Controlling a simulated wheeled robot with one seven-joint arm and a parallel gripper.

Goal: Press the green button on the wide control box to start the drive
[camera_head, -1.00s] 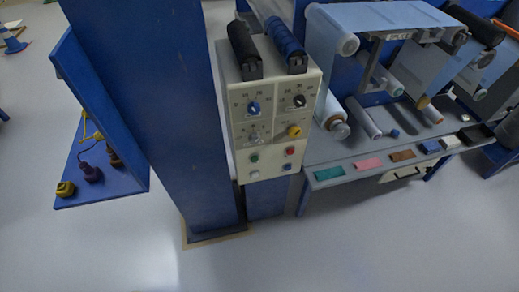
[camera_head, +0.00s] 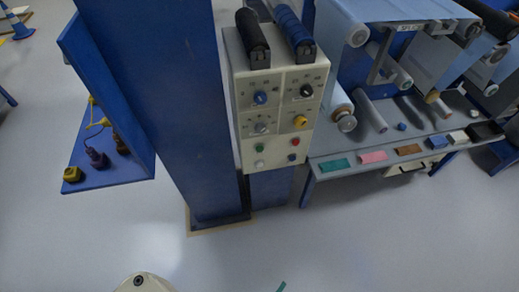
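The wide control box (camera_head: 276,120) is cream-coloured and mounted at the right side of a thick blue column. Its front carries several knobs, one of them yellow (camera_head: 300,122). Below the knobs, the green button (camera_head: 259,147) is at the left of the lower panel, with a red button (camera_head: 295,141) to its right. A white button (camera_head: 260,163) is under the green one and a blue button (camera_head: 291,157) under the red one. Nothing covers the green button. My gripper is not in view; a white rounded part, likely of my arm, shows at the bottom edge.
The blue column (camera_head: 180,110) stands left of the box, with a blue shelf (camera_head: 110,168) farther left. A roller machine with a grey table (camera_head: 330,178) stands to the right. The floor in front is mostly clear.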

